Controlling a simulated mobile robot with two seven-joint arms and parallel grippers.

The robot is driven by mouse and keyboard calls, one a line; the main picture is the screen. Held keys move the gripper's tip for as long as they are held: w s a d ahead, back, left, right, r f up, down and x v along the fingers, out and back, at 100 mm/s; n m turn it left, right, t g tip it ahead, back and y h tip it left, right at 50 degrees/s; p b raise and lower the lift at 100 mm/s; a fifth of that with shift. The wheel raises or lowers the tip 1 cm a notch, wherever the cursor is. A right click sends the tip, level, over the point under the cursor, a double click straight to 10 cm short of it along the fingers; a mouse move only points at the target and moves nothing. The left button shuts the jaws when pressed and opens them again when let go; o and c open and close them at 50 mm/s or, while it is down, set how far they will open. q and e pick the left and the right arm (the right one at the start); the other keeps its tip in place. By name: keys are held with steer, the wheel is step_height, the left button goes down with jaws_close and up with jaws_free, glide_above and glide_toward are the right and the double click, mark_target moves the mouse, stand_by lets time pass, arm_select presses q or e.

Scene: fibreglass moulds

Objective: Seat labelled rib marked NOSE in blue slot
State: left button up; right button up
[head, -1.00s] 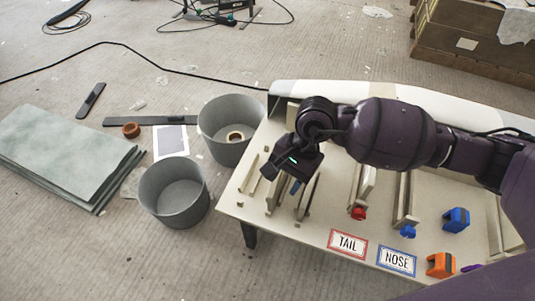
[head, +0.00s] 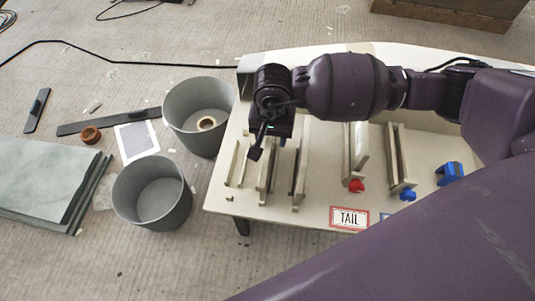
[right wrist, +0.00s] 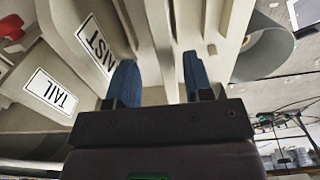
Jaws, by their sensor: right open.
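My right gripper (head: 262,147) is over the left group of thin upright pale ribs (head: 298,172) on the table. In the right wrist view its blue fingers (right wrist: 160,82) are apart, with a pale edge-on strip beyond the gap. There, one rib face bears a TAIL label (right wrist: 50,92); another label, partly hidden by a finger, ends in "AIST" (right wrist: 97,45). I see no rib label reading NOSE. The blue slot (head: 395,155), with a blue piece (head: 407,194) at its front, stands right of the red-ended slot (head: 347,150). My left gripper is out of view.
A red-bordered TAIL card (head: 349,217) lies at the table's front; my own arm covers most of the blue-bordered card. A loose blue clamp (head: 450,173) stands at the right. Two grey bins (head: 152,190) are on the floor left of the table.

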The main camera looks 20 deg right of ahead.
mark_target(269, 142)
steer(key=f, duration=0.1)
steer(key=f+b, duration=0.1)
steer(key=f, duration=0.2)
steer(key=shift+a+f+b, duration=0.25)
steer(key=shift+a+b, duration=0.05)
steer(key=shift+f, duration=0.3)
steer(key=shift+w+r, duration=0.1)
steer(key=c, duration=0.7)
jaws_close()
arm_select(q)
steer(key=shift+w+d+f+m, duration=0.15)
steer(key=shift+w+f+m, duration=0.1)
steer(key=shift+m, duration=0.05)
